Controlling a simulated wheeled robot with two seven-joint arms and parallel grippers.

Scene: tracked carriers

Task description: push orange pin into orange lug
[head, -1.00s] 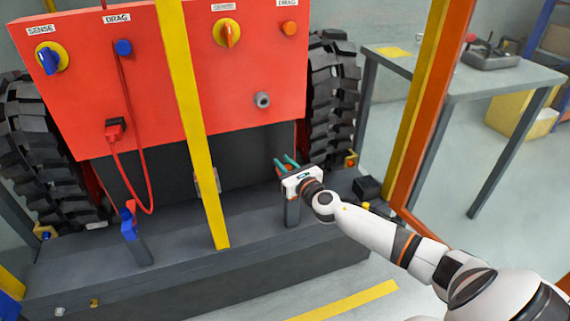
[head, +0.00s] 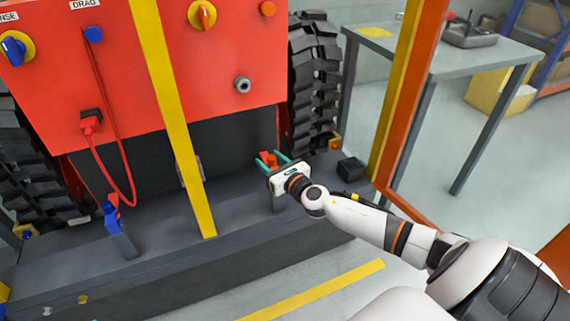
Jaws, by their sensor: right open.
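An orange piece (head: 269,160) shows between the fingers of my right gripper, at the top of a short grey post (head: 279,203) on the grey carrier ledge. My right gripper (head: 272,158) is open, its two teal fingers on either side of the orange piece. I cannot tell whether the fingers touch it. Pin and lug cannot be told apart there, and the white gripper body hides part of it. My left gripper is not in view.
A yellow upright bar (head: 172,110) crosses in front of the red panel (head: 60,110). A blue piece (head: 111,215) tops another post at left. A red cable (head: 122,150) hangs down. A black box (head: 351,169) and an orange-yellow frame post (head: 400,100) stand right of the gripper.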

